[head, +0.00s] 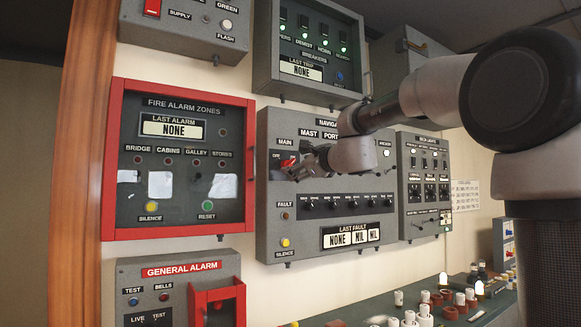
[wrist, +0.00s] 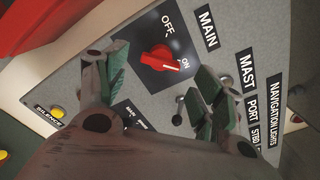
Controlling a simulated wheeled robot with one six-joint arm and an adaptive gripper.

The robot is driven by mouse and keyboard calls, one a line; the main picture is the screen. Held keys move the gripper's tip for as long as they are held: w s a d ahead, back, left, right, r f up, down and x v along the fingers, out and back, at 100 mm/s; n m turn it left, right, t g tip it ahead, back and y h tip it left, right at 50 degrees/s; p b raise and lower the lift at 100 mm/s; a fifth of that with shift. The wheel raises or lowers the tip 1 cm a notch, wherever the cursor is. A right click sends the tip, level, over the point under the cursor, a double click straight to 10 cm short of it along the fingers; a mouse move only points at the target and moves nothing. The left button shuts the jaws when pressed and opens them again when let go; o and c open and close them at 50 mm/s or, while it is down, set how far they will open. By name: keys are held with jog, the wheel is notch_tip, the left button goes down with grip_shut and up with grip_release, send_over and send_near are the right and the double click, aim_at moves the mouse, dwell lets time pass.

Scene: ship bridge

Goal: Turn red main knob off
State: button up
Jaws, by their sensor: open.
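The red main knob (wrist: 160,58) sits on the grey navigation lights panel (wrist: 90,75), between the words OFF and ON. Its narrow end with a pale mark points to ON. In the head view the red knob (head: 287,163) shows partly behind my gripper (head: 299,163). In the wrist view my gripper (wrist: 160,82) is open, with one green-padded finger to the left of the knob and one to the right. Nothing is between the pads, and the fingers look apart from the knob.
A row of small black switches (head: 350,203) lies below the knob on the same panel. The red-framed fire alarm box (head: 248,165) stands close on the left. A breaker box (head: 310,80) is above. Several loose items stand on the counter (head: 350,317) at the lower right.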

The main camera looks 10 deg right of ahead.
aim_at(291, 165)
jog(key=x, duration=0.4)
jog(key=shift+w+a, duration=0.1)
jog(key=shift+w, duration=0.2)
jog(key=c, duration=1)
